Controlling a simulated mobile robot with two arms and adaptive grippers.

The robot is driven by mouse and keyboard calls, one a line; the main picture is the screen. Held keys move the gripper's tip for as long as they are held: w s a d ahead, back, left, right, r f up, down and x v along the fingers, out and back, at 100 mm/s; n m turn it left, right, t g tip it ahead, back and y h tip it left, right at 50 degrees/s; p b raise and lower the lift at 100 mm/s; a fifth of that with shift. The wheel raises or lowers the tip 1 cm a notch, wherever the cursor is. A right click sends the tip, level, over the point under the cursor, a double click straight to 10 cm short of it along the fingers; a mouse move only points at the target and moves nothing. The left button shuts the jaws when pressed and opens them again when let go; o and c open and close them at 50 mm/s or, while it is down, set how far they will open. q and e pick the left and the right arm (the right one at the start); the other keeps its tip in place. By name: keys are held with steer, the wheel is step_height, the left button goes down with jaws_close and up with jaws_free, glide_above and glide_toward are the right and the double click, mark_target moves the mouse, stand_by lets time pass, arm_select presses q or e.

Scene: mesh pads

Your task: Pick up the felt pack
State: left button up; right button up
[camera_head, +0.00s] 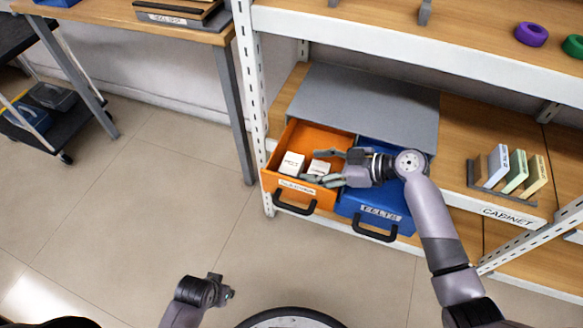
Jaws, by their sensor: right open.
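Two small white labelled packs lie in the open orange drawer (268,178): a left pack (291,163) and a right pack (318,168). Their print is too small to read, so I cannot tell which is the felt pack. My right gripper (316,166) reaches in from the right over the drawer. Its fingers are open, one on the far side and one on the near side of the right pack; I cannot tell if they touch it. My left gripper (217,288) is low in the picture over the floor, away from the drawers; its fingers are unclear.
A blue drawer (383,216) stands open beside the orange one, partly under my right arm. A grey cabinet top (365,100) covers the drawers' back. A rack of upright packs (514,173) stands to the right. A shelf (400,28) runs above. The floor (120,210) at left is clear.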

mark_target(296, 165)
steer(key=x, duration=0.5)
steer(key=shift+a+r, duration=0.15)
steer(key=shift+r, duration=0.2)
steer(key=c, duration=0.8)
steer(key=shift+r, duration=0.1)
